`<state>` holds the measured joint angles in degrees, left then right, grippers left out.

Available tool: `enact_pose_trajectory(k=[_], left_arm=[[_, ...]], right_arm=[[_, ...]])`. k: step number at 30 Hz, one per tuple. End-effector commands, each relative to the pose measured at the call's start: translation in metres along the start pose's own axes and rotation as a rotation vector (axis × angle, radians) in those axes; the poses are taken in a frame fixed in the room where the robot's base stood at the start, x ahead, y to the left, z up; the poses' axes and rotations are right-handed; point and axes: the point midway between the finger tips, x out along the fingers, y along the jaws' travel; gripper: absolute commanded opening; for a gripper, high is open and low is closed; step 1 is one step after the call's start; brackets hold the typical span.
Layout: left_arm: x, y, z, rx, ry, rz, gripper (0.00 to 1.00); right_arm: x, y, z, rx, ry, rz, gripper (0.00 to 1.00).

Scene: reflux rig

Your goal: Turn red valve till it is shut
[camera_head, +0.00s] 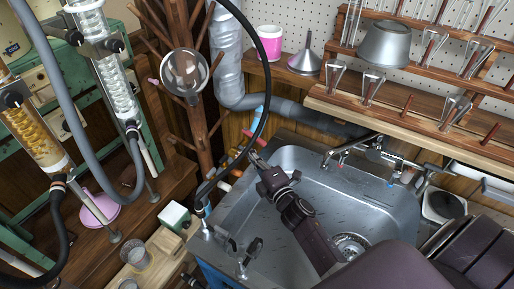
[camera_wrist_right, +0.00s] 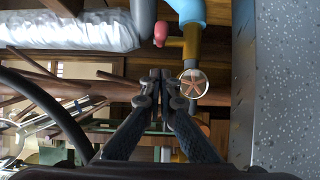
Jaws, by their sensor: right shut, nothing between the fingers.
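Coloured valve fittings sit on the pipes behind the sink's left rim. A pinkish-red handle (camera_head: 247,132) sticks out from the pipe; it also shows at the top of the right wrist view (camera_wrist_right: 160,33). A round handwheel (camera_wrist_right: 193,84) with a pale rim and reddish spokes is just right of my fingertips there. I cannot tell which of the two is the red valve. My right gripper (camera_head: 253,158) is shut and empty, close to the fittings; its fingertips meet (camera_wrist_right: 160,78) beside the handwheel. Whether they touch it is unclear. My left gripper is out of view.
The metal sink (camera_head: 330,195) lies under my right arm, with a faucet (camera_head: 350,148) at its back. A dark hose (camera_head: 262,90) hangs down close to the fittings. A wooden peg stand (camera_head: 190,130) and glassware rig stand left. A wooden shelf (camera_head: 400,115) holds flasks.

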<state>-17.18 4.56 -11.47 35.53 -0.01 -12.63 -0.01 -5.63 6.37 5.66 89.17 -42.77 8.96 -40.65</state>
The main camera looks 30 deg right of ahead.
Motion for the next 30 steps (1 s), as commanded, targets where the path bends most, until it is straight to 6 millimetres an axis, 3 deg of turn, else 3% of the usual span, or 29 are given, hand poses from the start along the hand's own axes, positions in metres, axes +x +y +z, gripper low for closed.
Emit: enact_pose_trajectory(k=[6, 21, 30], left_arm=[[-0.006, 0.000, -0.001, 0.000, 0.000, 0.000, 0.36], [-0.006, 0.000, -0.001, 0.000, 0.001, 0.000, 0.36], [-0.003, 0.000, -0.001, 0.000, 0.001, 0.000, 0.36]], right_arm=[[0.005, 0.001, 0.024, -0.001, -0.001, -0.001, 0.00], [0.005, 0.000, 0.029, -0.002, 0.008, 0.000, 0.00], [0.006, -0.001, 0.043, -0.008, 0.137, 0.000, 0.00]])
